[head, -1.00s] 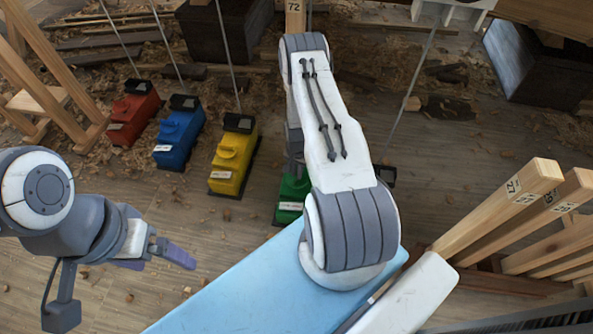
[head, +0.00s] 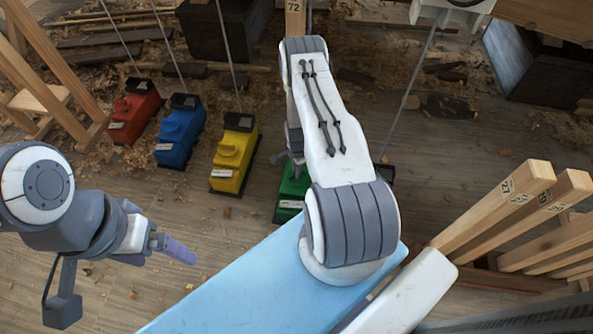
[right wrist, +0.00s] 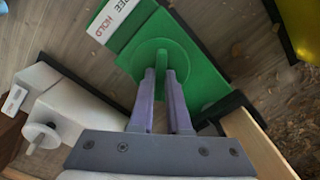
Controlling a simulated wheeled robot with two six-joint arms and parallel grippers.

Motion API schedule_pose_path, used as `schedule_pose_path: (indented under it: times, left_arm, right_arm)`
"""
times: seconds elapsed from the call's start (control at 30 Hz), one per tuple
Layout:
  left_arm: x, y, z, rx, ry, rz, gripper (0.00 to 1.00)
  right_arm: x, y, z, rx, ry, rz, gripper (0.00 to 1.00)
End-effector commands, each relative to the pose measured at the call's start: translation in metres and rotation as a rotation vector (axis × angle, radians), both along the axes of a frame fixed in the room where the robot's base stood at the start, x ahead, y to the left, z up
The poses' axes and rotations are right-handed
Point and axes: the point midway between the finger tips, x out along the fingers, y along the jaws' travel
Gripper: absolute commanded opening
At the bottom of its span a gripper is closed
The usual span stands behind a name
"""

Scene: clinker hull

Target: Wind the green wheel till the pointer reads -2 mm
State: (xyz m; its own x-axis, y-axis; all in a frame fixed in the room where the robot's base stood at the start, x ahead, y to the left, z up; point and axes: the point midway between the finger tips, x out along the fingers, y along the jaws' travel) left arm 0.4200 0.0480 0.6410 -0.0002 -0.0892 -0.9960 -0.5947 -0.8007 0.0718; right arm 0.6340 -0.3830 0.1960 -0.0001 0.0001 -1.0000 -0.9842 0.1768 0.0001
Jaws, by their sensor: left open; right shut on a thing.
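The green unit (right wrist: 150,45) with its round green wheel (right wrist: 140,62) fills the upper middle of the right wrist view. My right gripper (right wrist: 163,72) is shut on the raised grip across the wheel's face. In the head view the green unit (head: 290,192) shows partly behind my right arm, which hides the wheel and the right fingers. A white label reading "HOLD", with a partly cut word above it, lies on the unit. No pointer or scale can be made out. My left gripper (head: 180,247) is open and empty at lower left, apart from the units.
Yellow (head: 233,160), blue (head: 180,135) and red (head: 133,112) units stand left of the green one, with thin rods rising near them. A white unit (right wrist: 75,110) is beside it in the wrist view. Numbered wooden posts (head: 500,205) crowd the right.

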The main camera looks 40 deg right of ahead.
Motion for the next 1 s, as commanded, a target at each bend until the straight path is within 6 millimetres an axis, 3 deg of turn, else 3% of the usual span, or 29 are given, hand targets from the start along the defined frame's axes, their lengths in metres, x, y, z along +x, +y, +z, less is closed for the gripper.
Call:
schedule_pose_path:
  times: [0.4,0.43,0.5,0.83,1.0]
  left_arm:
    - [0.000,0.000,0.000,0.000,0.000,0.000,0.91]
    - [0.000,0.000,0.000,0.000,0.000,0.000,0.91]
    - [0.000,0.000,0.000,0.000,0.000,0.000,0.91]
    - [0.000,0.000,0.001,0.000,0.000,0.000,0.91]
    - [0.000,0.000,0.012,0.000,0.000,0.000,0.91]
  right_arm:
    - [0.000,0.001,0.000,0.001,0.002,-0.008,0.00]
    - [0.000,0.001,0.000,0.001,0.002,-0.007,0.19]
    - [0.000,0.001,0.000,0.001,0.002,-0.007,0.45]
    - [0.000,0.000,0.002,0.000,0.000,-0.007,0.45]
    - [0.000,0.000,0.023,0.000,-0.001,-0.007,0.45]
